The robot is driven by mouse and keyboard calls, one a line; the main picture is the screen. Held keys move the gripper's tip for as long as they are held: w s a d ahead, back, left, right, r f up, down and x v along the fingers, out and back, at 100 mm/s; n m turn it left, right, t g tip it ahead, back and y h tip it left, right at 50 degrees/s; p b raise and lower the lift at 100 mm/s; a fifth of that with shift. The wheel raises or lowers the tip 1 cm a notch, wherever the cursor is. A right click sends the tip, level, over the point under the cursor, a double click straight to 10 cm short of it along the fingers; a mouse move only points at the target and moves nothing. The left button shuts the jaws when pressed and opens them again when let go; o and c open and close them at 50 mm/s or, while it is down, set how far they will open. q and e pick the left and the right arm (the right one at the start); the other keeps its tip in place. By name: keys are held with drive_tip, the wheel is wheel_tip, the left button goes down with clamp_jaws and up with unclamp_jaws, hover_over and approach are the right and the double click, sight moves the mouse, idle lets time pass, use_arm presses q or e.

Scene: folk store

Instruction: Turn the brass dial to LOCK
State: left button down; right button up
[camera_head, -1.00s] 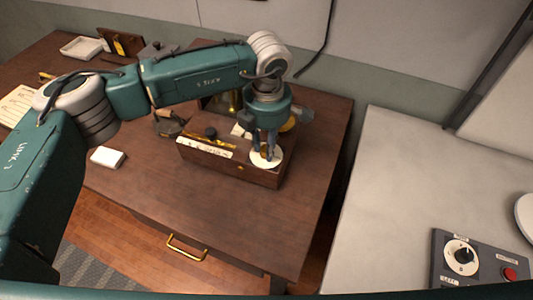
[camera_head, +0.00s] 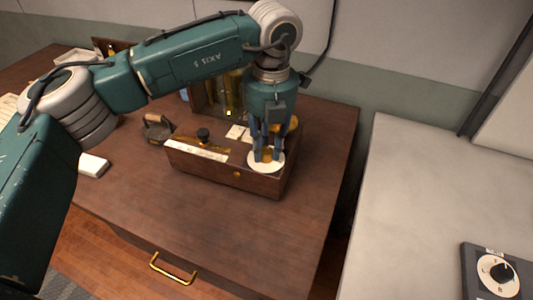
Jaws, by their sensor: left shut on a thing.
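A wooden box (camera_head: 220,172) stands on the dark brown desk. A round white dial plate (camera_head: 262,167) lies on its top near the right end. My left gripper (camera_head: 267,156) points down over this plate, its fingers shut on the brass dial (camera_head: 267,155). The fingers hide most of the dial. I cannot read any marking on the plate, so the dial's setting cannot be told. My right gripper is not in view.
The box also carries a black knob (camera_head: 203,134) and a pale label strip (camera_head: 199,150). A metal iron-like object (camera_head: 157,128) and a white block (camera_head: 93,165) are to the left. A grey panel (camera_head: 493,270) with a black knob lies on the pale counter (camera_head: 420,200).

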sight(269, 150)
use_arm(q)
drive_tip(key=shift+n+b, duration=0.65)
drive_tip(key=shift+n, duration=0.45)
drive_tip(key=shift+r, duration=0.1)
drive_tip(key=c, duration=1.4)
unclamp_jaws()
drive_tip(key=shift+c, duration=0.2)
wheel_tip(269, 150, up, 12)
drive_tip(key=shift+d, duration=0.25)
